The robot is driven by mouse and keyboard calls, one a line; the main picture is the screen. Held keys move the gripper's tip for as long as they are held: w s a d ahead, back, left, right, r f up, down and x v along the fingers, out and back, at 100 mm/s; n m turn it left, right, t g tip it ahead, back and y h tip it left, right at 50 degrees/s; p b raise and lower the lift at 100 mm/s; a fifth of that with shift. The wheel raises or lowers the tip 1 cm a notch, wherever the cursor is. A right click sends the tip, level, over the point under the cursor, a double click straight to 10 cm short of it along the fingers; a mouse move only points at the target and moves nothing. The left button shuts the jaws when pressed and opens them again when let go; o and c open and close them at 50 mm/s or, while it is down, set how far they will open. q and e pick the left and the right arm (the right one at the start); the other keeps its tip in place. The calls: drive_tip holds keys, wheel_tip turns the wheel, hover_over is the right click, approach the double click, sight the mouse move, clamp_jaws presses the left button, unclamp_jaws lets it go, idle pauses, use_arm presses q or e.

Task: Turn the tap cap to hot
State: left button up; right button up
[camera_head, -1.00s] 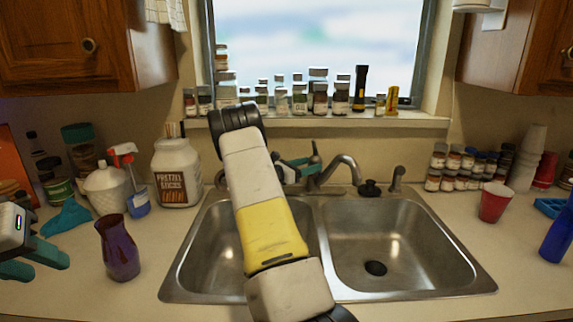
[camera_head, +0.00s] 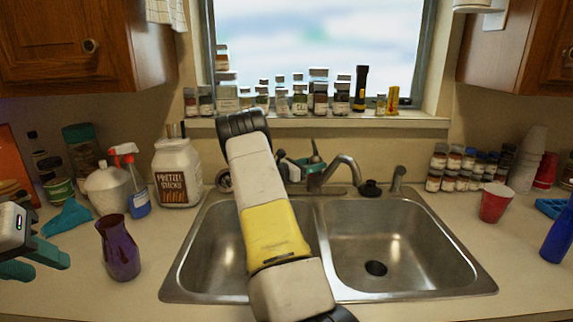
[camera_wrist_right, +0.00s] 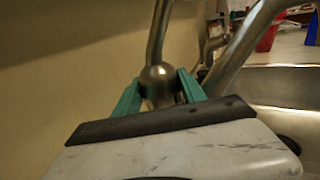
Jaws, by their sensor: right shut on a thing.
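The metal tap (camera_head: 348,162) stands behind the double sink, with its curved spout over the divider. In the right wrist view the rounded tap cap (camera_wrist_right: 158,78) has a thin lever rising from it.
The double sink (camera_head: 400,290) is empty. A purple vase (camera_head: 118,248), a spray bottle (camera_head: 135,185) and a pretzel jar (camera_head: 178,172) stand left. A red cup (camera_head: 494,203) and spice jars (camera_head: 450,182) stand right. Bottles and a flashlight (camera_head: 360,88) line the sill.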

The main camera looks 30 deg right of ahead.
drive_tip(key=shift+w+r+m+g+y, duration=0.1)
drive_tip(key=shift+m+g+y, duration=0.1)
drive_tip(key=shift+m+g, duration=1.1)
drive_tip(key=shift+w+m+g+y, duration=0.15)
drive_tip(key=shift+m+g, duration=0.55)
drive_tip(key=shift+g, duration=1.1)
drive_tip(key=shift+s, duration=0.1)
drive_tip(key=o, duration=1.1)
drive_tip(key=shift+a, duration=0.1)
drive_tip(key=v, duration=0.7)
drive_tip(key=shift+a, duration=0.25)
